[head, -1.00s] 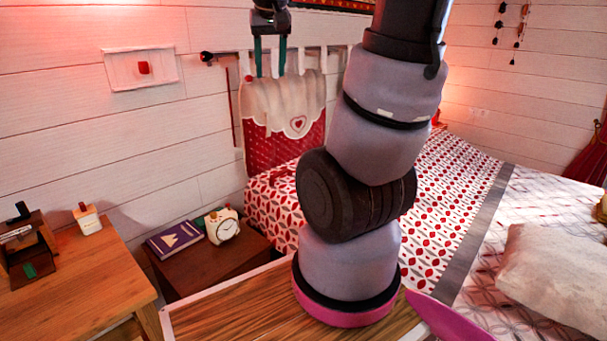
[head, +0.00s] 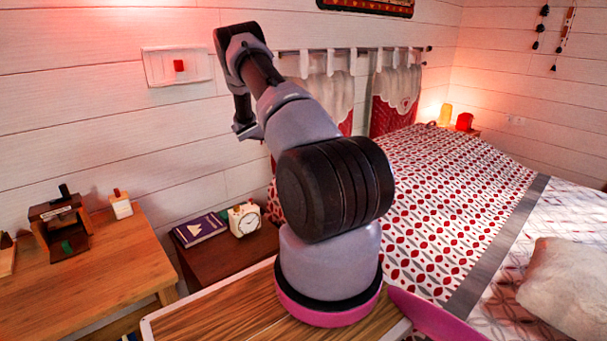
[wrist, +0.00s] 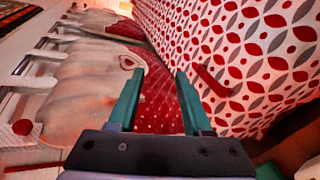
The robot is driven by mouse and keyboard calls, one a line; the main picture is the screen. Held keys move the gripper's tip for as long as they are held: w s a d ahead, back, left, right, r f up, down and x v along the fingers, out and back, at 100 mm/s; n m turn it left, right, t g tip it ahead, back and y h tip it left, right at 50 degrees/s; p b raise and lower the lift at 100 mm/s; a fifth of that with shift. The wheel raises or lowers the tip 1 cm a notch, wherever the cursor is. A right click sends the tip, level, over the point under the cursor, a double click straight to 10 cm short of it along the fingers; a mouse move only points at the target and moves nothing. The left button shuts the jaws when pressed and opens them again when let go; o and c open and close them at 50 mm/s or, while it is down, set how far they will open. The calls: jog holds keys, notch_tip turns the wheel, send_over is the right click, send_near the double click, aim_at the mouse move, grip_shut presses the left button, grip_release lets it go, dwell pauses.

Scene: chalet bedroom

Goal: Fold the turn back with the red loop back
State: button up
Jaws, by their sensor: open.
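The bed's cover (head: 450,185) has a white, red and grey leaf pattern and lies over the bed, ending at a grey band. It fills the upper right of the wrist view (wrist: 250,50). A short red strip (wrist: 210,81), which looks like the red loop, stands out on this cloth, just right of my right fingertip. My gripper (wrist: 157,73) has two green fingers spread apart with nothing between them. In the head view my arm bends over to the left, and the fingers cannot be made out there. Contact with the cloth cannot be told.
Red and cream headboard hangings (head: 397,88) hang from a rail against the wall. A dark nightstand (head: 225,257) holds a blue book (head: 200,229) and a clock (head: 244,218). A wooden desk (head: 100,275) stands at left. A pale pillow (head: 565,285) lies on the bed's right.

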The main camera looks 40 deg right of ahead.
jog(key=f+n+t, duration=0.1)
jog(key=f+n, duration=0.1)
jog(key=f, duration=0.4)
jog(key=w+d+f+n+t, duration=0.1)
jog(key=f+n, duration=0.1)
jog(key=f, duration=0.5)
jog(key=w+d+f+n+t+h, duration=0.1)
jog(key=f+n+t, duration=0.1)
jog(key=f, duration=0.5)
jog(key=shift+w+d+f, duration=0.1)
jog(key=shift+d, duration=0.15)
jog(key=shift+w+d+f, duration=0.1)
jog(key=shift+d+f, duration=0.05)
jog(key=shift+f, duration=0.05)
jog(key=x, duration=0.8)
jog(key=shift+w+d+f, duration=0.15)
jog(key=shift+w+d, duration=0.05)
jog(key=shift+w, duration=0.05)
jog(key=shift+x, duration=0.85)
grip_shut()
